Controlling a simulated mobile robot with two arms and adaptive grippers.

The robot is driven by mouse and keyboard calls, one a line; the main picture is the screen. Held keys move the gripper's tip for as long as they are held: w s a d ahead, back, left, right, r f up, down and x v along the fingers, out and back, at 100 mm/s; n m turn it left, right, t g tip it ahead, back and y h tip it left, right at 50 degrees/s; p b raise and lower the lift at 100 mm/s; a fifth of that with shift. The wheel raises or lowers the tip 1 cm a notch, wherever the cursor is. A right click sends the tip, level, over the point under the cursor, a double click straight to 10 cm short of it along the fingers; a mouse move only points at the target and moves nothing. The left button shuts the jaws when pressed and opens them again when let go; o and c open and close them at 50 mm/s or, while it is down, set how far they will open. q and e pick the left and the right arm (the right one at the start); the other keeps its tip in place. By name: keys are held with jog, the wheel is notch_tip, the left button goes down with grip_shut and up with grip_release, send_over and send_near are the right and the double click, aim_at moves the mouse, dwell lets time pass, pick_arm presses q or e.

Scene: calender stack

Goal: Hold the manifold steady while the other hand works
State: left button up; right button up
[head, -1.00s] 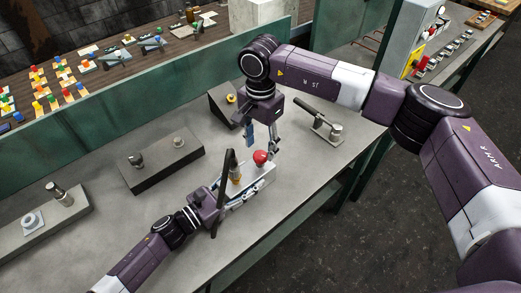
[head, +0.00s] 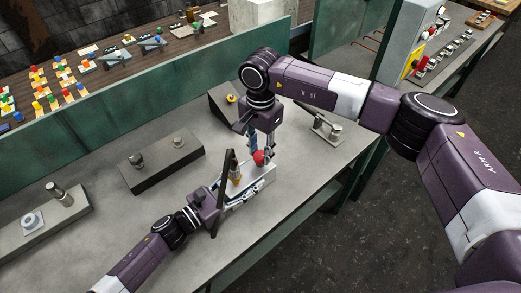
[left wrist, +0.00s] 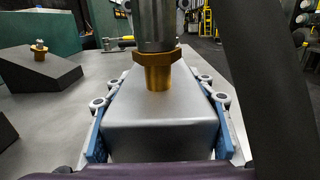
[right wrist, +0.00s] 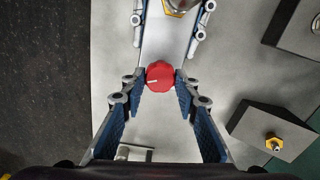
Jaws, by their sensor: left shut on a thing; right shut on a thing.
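The manifold is a silver block (left wrist: 160,130) with a brass fitting (left wrist: 159,73) and a red knob (right wrist: 160,76). In the head view it lies on the bench (head: 250,192), near the front edge. My left gripper (left wrist: 158,105) is shut on the block, with a blue-padded finger along each side. My right gripper (right wrist: 160,80) comes from above and is shut on the red knob, one fingertip on each side. The knob shows beneath it in the head view (head: 259,157). The fingers partly hide the block's sides.
A wedge with a yellow nut (head: 231,99) is behind. A block with a lever (head: 330,128) is to the right. A green partition (head: 130,122) runs along the back.

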jog(key=shift+m, duration=0.5)
jog(key=m, duration=0.5)
jog(key=shift+m, duration=0.3)
jog(key=m, duration=0.3)
jog(key=shift+m, duration=0.4)
jog(key=m, duration=0.3)
jog(key=shift+m, duration=0.3)
jog(key=m, duration=0.3)
jog(key=shift+m, duration=0.3)
jog(key=m, duration=0.3)
jog(key=shift+m, duration=0.3)
jog(key=m, duration=0.6)
jog(key=shift+w, duration=0.1)
jog(key=shift+r+m, duration=0.1)
jog(key=shift+m, duration=0.2)
